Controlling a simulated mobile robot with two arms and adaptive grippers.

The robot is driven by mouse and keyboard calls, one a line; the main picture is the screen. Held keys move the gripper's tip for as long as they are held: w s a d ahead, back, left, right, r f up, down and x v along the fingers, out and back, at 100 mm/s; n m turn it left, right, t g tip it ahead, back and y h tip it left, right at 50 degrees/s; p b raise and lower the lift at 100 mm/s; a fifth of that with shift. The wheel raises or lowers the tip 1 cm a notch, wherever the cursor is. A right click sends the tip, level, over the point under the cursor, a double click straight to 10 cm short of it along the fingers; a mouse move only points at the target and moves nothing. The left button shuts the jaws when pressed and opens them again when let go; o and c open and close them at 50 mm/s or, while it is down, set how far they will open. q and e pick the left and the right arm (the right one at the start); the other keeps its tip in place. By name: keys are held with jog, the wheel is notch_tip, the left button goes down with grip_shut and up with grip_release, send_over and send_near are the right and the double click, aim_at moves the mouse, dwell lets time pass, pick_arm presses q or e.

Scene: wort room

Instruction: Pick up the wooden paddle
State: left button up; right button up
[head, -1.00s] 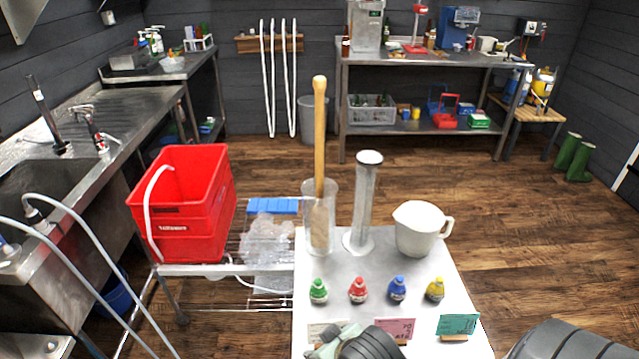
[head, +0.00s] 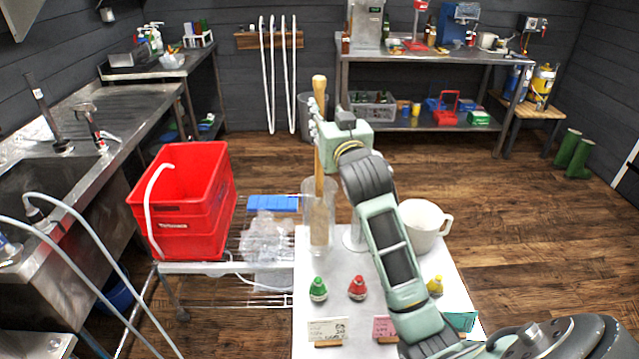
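The wooden paddle (head: 319,186) stands upright in a clear cylinder (head: 334,213) on the white table (head: 309,290). Its round handle end sticks up above my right gripper (head: 316,133). My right arm reaches in from the lower right, and the gripper's fingers are at the upper part of the paddle's handle. The fingers are small and partly overlap the handle, so I cannot tell whether they are shut on it. My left gripper is not in view.
A white jug (head: 424,226) stands right of the cylinder, partly behind my arm. Green (head: 318,289), red (head: 357,288) and yellow (head: 435,285) capped items stand near the front, with small cards. A red crate (head: 190,205) is to the left.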

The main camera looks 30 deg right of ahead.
jog(key=x, duration=0.2)
jog(key=p+x, duration=0.2)
jog(key=x, duration=0.1)
jog(key=shift+w+a+f, duration=0.15)
jog(key=shift+w+f, duration=0.25)
jog(key=shift+w, duration=0.05)
grip_shut()
